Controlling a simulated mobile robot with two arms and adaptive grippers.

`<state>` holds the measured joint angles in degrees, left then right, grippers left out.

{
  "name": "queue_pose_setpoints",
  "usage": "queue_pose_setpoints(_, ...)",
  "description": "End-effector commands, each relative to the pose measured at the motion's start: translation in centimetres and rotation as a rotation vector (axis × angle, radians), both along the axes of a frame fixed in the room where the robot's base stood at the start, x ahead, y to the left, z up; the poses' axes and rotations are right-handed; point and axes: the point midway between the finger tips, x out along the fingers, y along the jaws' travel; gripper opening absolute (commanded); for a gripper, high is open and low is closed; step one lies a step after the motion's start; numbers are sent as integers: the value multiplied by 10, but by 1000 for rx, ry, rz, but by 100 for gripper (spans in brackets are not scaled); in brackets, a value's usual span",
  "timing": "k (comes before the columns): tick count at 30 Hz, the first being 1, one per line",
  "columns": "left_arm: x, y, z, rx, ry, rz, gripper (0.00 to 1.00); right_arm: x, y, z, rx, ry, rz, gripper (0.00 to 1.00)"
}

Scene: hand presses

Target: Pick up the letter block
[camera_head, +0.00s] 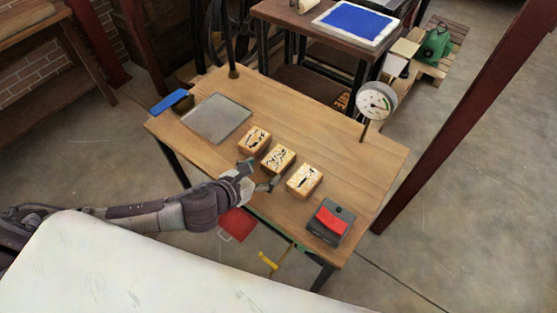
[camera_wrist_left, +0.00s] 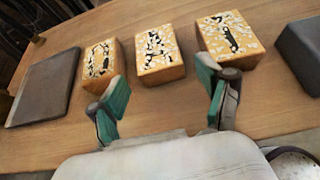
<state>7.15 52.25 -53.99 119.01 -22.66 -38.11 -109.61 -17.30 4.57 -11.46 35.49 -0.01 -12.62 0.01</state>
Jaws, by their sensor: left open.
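Three wooden blocks with black and white marked tops stand in a row on the wooden table: a left block (camera_head: 254,140), a middle block (camera_head: 278,159) and a right block (camera_head: 304,181). In the left wrist view they are the left block (camera_wrist_left: 100,66), the middle block (camera_wrist_left: 159,56) and the right block (camera_wrist_left: 231,42). I cannot tell which mark is a letter. My left gripper (camera_head: 262,173) is open and empty on the near side of the row. In the wrist view its green-padded fingers (camera_wrist_left: 163,95) are spread, with the middle block ahead between them. My right gripper is out of view.
A grey plate (camera_head: 216,121) lies left of the blocks. A dark box with a red top (camera_head: 331,222) sits at the right end of the table (camera_head: 375,160). A dial gauge (camera_head: 376,100) stands at the back edge. Bare wood lies behind the blocks.

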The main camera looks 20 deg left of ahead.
Motion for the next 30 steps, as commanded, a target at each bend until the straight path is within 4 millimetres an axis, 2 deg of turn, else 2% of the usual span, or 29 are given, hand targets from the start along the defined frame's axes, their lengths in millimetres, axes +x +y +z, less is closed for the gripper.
queue_pose_setpoints(3,17,-7,-9,-2,0,1,78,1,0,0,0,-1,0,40)
queue_pose_setpoints(11,35,-12,-18,-2,1,2,78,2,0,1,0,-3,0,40)
queue_pose_setpoints(19,69,-21,-33,-3,1,3,78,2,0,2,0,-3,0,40)
queue_pose_setpoints(29,74,-23,-37,-3,3,2,78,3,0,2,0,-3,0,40)
queue_pose_setpoints(30,74,-23,-37,-3,3,2,71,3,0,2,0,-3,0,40)
